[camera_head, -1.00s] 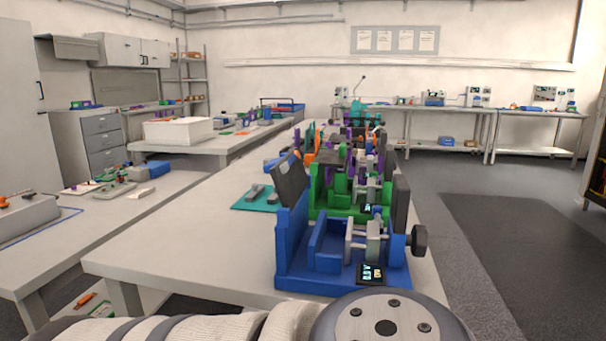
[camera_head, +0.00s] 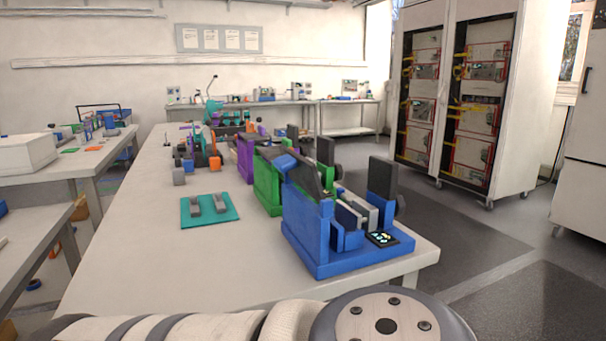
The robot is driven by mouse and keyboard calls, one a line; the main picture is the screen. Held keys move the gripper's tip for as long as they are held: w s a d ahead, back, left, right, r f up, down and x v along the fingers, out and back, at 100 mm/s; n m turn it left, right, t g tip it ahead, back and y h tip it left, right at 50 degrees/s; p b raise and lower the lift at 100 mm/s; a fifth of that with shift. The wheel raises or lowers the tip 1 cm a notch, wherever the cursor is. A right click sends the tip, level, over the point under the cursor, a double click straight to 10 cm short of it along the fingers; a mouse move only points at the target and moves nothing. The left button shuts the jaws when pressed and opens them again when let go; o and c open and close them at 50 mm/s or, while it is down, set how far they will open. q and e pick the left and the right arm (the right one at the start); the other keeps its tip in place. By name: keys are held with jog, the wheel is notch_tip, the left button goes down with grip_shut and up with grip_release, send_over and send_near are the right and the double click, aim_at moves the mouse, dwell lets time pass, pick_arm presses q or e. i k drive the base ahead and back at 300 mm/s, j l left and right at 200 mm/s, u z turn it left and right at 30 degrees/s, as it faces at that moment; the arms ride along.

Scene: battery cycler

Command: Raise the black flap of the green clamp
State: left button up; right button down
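The green clamp (camera_head: 265,187) stands on the long table behind the blue clamp (camera_head: 308,240), with a purple clamp (camera_head: 244,159) behind it. Much of the green clamp is hidden by the blue one. A dark flap (camera_head: 325,151) stands upright in the row near the green clamp; I cannot tell for sure which clamp it belongs to. Another dark flap (camera_head: 382,178) stands upright at the right side of the blue clamp. A grey arm link of mine crosses the bottom of the view. Neither gripper is in view.
A teal mat (camera_head: 211,222) with two grey pieces lies left of the clamps. The long table (camera_head: 140,250) is clear at its front left. Orange and grey devices (camera_head: 213,162) stand farther back. Tall cabinets (camera_head: 458,95) stand at the right beyond open floor.

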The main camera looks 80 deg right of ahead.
aim_at(273, 153)
jog(key=i+j+z, duration=0.1)
jog(key=z, duration=0.4)
jog(key=j+z, duration=0.25)
jog(key=z, duration=0.25)
jog(key=j+z, duration=0.25)
jog(key=z, duration=0.25)
jog(key=j+z, duration=0.25)
jog(key=z, duration=0.2)
jog(key=i, duration=0.05)
